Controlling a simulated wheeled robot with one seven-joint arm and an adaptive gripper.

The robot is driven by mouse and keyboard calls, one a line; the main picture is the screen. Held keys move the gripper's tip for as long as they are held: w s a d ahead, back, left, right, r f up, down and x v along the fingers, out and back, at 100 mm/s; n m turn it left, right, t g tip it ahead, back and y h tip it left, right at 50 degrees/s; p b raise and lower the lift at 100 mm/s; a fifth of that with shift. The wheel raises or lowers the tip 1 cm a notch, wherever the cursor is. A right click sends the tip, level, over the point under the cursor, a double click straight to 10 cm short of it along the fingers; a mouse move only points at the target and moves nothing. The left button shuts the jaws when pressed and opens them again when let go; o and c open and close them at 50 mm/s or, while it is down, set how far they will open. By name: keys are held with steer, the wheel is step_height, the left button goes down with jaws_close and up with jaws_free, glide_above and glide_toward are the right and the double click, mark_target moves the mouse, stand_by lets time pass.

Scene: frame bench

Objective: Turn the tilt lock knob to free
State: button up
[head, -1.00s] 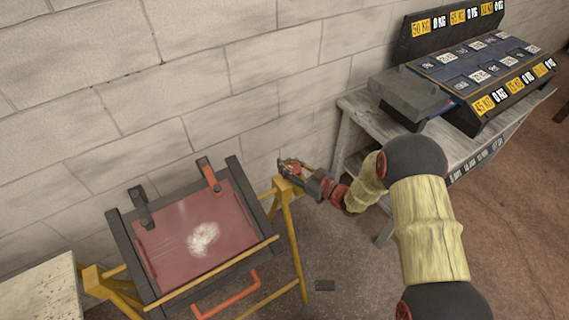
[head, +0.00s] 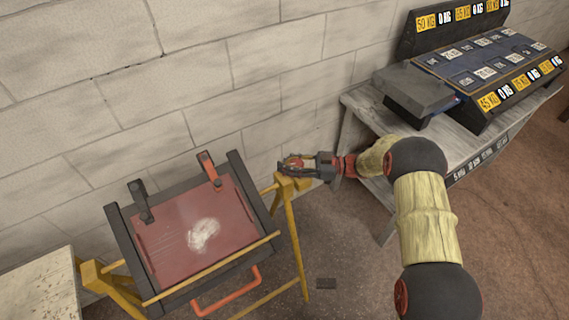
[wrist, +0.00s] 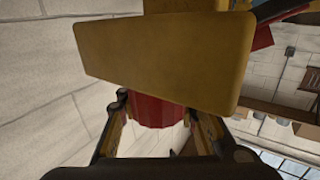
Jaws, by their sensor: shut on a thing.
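The tilt lock knob (wrist: 155,112) is red and ribbed. In the wrist view it sits between the two fingers of my gripper (wrist: 158,125), partly hidden behind a yellow plate (wrist: 165,55) of the stand. In the head view my gripper (head: 286,166) is shut on the knob (head: 294,162) at the top right corner of the yellow stand (head: 292,220). The stand carries a dark frame (head: 127,245) with a tilted red panel (head: 180,235). A red clamp (head: 208,167) and a dark clamp (head: 139,200) are on its upper edge. The knob's markings cannot be made out.
A grey bench (head: 365,115) at the right bears a dark rack with weight labels (head: 480,70). A pale table (head: 40,295) stands at the lower left. A block wall (head: 230,60) runs close behind the stand.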

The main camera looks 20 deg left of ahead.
steer(key=n+g+h, duration=0.1)
steer(key=g, duration=0.1)
steer(key=n+g+h+b, duration=0.1)
steer(key=n+g, duration=0.1)
steer(key=shift+s+d+r, duration=0.1)
steer(key=shift+s+d, duration=0.1)
steer(key=shift+s, duration=0.15)
steer(key=shift+s+d+n+g+h, duration=0.1)
steer(key=shift+n+g+h, duration=0.25)
steer(key=shift+g, duration=0.35)
steer(key=shift+r, duration=0.15)
steer(key=o, duration=1.4)
steer(key=shift+s+f, duration=0.1)
steer(key=shift+f, duration=0.1)
steer(key=v, duration=1.2)
